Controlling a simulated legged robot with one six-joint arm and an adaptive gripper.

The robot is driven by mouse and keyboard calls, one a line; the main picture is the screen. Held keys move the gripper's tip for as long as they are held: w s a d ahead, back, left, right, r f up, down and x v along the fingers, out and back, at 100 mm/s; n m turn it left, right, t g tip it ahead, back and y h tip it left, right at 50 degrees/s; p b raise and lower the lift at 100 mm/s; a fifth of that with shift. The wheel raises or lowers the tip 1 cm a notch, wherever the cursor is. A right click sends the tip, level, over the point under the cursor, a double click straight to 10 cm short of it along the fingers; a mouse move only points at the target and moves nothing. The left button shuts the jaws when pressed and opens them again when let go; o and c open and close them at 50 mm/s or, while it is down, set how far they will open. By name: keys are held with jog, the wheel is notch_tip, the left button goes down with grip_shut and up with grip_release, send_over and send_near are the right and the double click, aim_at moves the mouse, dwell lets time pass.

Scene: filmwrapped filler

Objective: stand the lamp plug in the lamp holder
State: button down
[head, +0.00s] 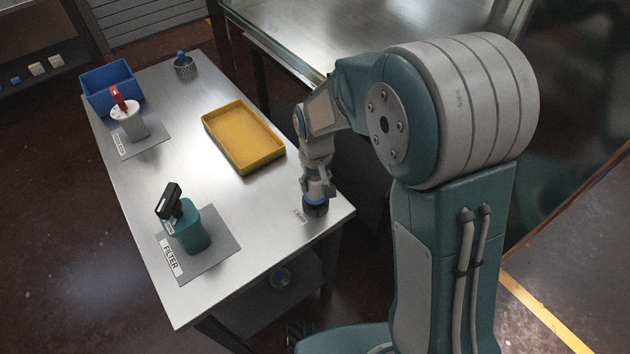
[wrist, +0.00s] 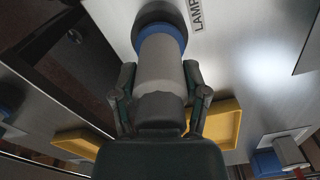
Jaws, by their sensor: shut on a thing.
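My gripper (head: 318,184) is at the near right corner of the steel table, pointing down. In the wrist view my gripper (wrist: 159,80) has its two fingers on either side of the lamp plug (wrist: 163,68), a pale grey cylinder with a blue band, and is shut on it. The plug's blue band also shows in the head view (head: 315,201). A dark round lamp holder (head: 316,210) is directly below the band, beside the LAMP label (head: 299,216); it also shows in the wrist view (wrist: 154,13). The plug looks upright. How deep it sits in the holder is hidden.
A yellow tray (head: 243,137) lies behind my gripper. A green FILTER unit (head: 189,230) with a black handle stands at left on a grey plate.

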jog(key=shift+s+f, duration=0.1)
jog(key=shift+f, duration=0.1)
grip_release()
dwell(0.3)
notch_tip(320, 180, up, 12)
jog(key=shift+f, duration=0.1)
jog(key=s+d+r+m+t, duration=0.1)
jog(key=s+d+r+t, duration=0.1)
jog(key=s, duration=0.4)
jog(key=s+d+r+m+t, duration=0.1)
jog(key=s+d+r, duration=0.3)
jog(key=s+d, duration=0.2)
jog(key=s+d+r+m+t, duration=0.1)
jog(key=s+d+r+t, duration=0.1)
jog(key=s, duration=0.5)
jog(key=shift+d+r+t, duration=0.15)
jog(key=shift+d+r, duration=0.1)
jog(key=shift+d, duration=0.4)
jog(key=shift+d+r+t, duration=0.15)
jog(key=shift+d+r, duration=0.05)
jog(key=shift+d, duration=0.45)
